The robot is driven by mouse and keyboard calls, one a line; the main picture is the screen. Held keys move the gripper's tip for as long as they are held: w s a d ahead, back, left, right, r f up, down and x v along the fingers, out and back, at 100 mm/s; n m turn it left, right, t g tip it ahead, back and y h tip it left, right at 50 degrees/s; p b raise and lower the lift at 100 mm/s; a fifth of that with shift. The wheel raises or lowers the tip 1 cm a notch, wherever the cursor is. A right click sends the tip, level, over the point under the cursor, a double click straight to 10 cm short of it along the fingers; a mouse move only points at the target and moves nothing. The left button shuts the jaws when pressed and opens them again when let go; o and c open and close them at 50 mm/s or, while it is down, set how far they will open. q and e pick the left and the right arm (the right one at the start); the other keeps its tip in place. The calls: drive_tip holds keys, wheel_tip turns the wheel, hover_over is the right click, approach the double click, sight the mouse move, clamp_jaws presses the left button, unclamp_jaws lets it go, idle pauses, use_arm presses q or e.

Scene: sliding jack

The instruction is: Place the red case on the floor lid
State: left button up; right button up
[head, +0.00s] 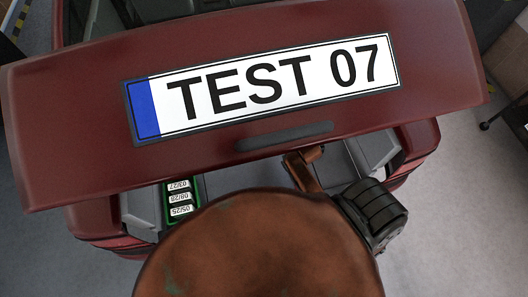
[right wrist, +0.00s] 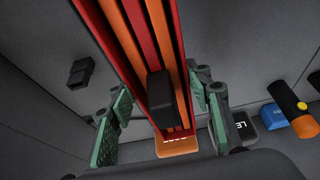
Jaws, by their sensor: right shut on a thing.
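The red case (right wrist: 145,40) shows in the right wrist view as a long red body with orange stripes. It runs from the top edge down to the middle and has a black block on its face. My right gripper (right wrist: 163,98) is shut on the case, with green pads on both sides of it. A dark grey panel surface (right wrist: 45,45) with a black knob (right wrist: 80,72) lies around and behind the case. I cannot tell for sure whether this is the floor lid. The case is hidden in the head view. My left gripper is in neither view.
In the head view, a raised dark red tailgate (head: 430,60) covers most of the car's boot. A green-framed holder (head: 181,200) with dated labels sits inside at the left. In the right wrist view, a blue object (right wrist: 272,117) and an orange-and-black object (right wrist: 295,110) lie at right.

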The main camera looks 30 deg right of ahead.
drive_tip(key=w+f, duration=0.1)
drive_tip(key=w, duration=0.1)
drive_tip(key=w+d+f, duration=0.1)
drive_tip(key=w, duration=0.2)
drive_tip(key=w+f, duration=0.1)
drive_tip(key=w, duration=0.2)
drive_tip(key=shift+d+f, duration=0.15)
drive_tip(key=shift+d, duration=0.05)
drive_tip(key=w+f, duration=0.1)
drive_tip(key=w+f+b, duration=0.1)
drive_tip(key=f, duration=0.1)
drive_tip(key=w+f, duration=0.2)
drive_tip(key=shift+d, duration=0.4)
drive_tip(key=shift+w+f+b, duration=0.3)
drive_tip(key=shift+w+f, duration=0.1)
drive_tip(key=shift+w, duration=0.05)
drive_tip(key=shift+w+f+b, duration=0.1)
drive_tip(key=shift+f+b, duration=0.2)
drive_tip(key=shift+f, duration=1.4)
drive_tip(key=shift+f, duration=0.1)
drive_tip(key=o, duration=1.2)
drive_tip(key=p+v, duration=0.2)
drive_tip(key=v, duration=1)
